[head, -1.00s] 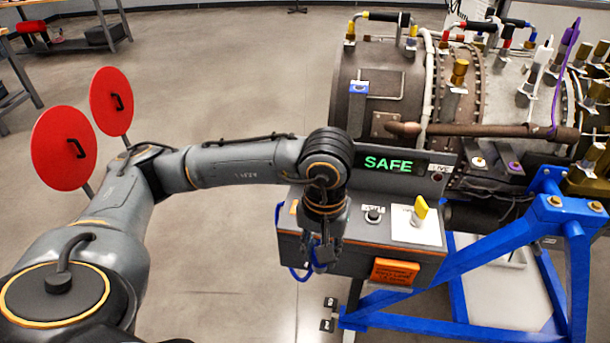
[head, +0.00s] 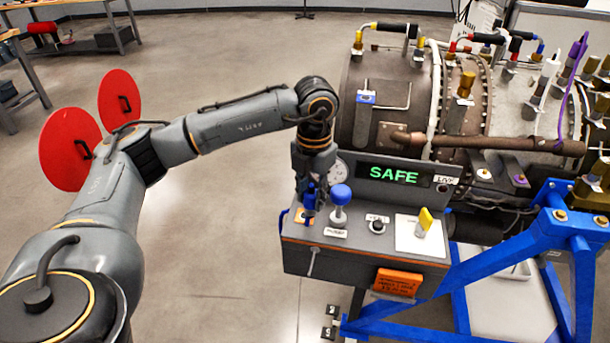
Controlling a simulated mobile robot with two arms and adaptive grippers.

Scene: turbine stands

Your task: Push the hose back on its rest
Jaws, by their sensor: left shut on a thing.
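A thin blue hose (head: 281,228) runs along the left side of a grey control box (head: 350,259). My left gripper (head: 309,214) points down over the back left of the box's top. It is shut on a blue piece (head: 309,196) that looks like the hose's end. The fingers hide part of it. A small orange patch (head: 301,215) shows on the box top beside the fingertips. I cannot tell whether the blue piece touches it, or which part is the rest. My right gripper is not in view.
A blue knob (head: 340,194) stands just right of the gripper, with a gauge behind it. The box also carries a black button, a yellow switch (head: 425,218) and a green SAFE display (head: 394,175). The turbine (head: 400,95) and its blue stand (head: 500,245) are to the right.

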